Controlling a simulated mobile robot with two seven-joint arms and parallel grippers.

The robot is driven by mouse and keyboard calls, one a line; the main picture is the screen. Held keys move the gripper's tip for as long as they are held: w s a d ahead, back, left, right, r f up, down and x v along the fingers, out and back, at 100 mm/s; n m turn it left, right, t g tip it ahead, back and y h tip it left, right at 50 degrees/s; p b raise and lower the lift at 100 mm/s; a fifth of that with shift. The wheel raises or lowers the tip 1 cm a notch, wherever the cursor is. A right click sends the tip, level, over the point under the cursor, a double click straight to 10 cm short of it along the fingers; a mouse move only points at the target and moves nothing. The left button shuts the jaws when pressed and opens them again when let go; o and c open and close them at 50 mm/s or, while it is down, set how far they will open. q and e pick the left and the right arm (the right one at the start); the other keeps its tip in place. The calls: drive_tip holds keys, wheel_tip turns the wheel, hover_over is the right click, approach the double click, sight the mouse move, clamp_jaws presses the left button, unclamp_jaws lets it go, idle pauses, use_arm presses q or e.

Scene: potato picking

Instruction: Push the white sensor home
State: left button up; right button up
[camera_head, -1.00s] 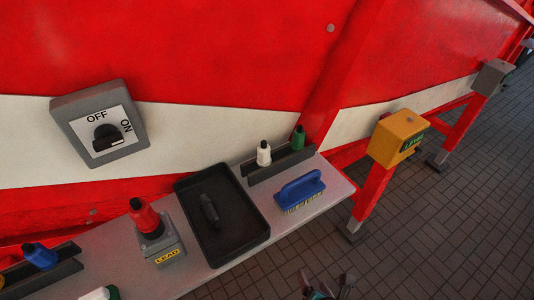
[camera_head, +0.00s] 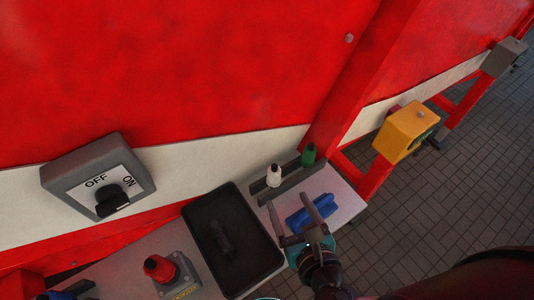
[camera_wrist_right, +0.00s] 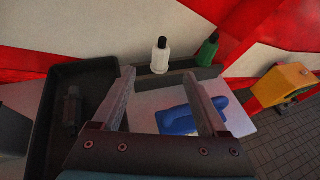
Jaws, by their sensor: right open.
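The white sensor (camera_head: 273,177), with a black top, stands upright in a dark grey rack (camera_head: 292,184) at the back of the bench. It also shows in the right wrist view (camera_wrist_right: 160,58), beyond the gap between the fingers. How deep it sits in the rack I cannot tell. My right gripper (camera_head: 290,205) is open, its fingers pointing toward the rack, in front of the white sensor and apart from it. In the right wrist view the space between the fingertips (camera_wrist_right: 158,78) is empty.
A green sensor (camera_head: 308,155) stands in the same rack, right of the white one. A blue brush (camera_head: 318,207) lies beside my right gripper. A black tray (camera_head: 268,262) holding a dark object is to the left.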

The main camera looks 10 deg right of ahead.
sight(276, 178)
drive_tip(key=shift+w, duration=0.4)
drive_tip(key=x, duration=0.4)
drive_tip(key=shift+w+f+b, duration=0.2)
drive_tip(key=shift+b, duration=0.1)
drive_tip(key=b+x, duration=0.2)
drive_tip(key=x, duration=0.1)
drive_tip(key=shift+f, duration=0.2)
drive_tip(key=shift+w+f, duration=0.15)
drive_tip(key=shift+w, duration=0.3)
drive_tip(key=shift+w+b, duration=0.35)
drive_tip(key=shift+w+f, duration=0.15)
drive_tip(key=b+x, duration=0.3)
drive_tip(key=shift+w+f, duration=0.15)
drive_tip(key=shift+f, duration=0.1)
drive_tip(key=shift+w+f+b, duration=0.15)
drive_tip(key=shift+w+b, duration=0.4)
drive_tip(key=shift+w, duration=0.1)
use_arm(q)
wheel_tip(276, 178, down, 8)
drive_tip(key=s, duration=0.2)
drive_tip(key=shift+r, duration=0.25)
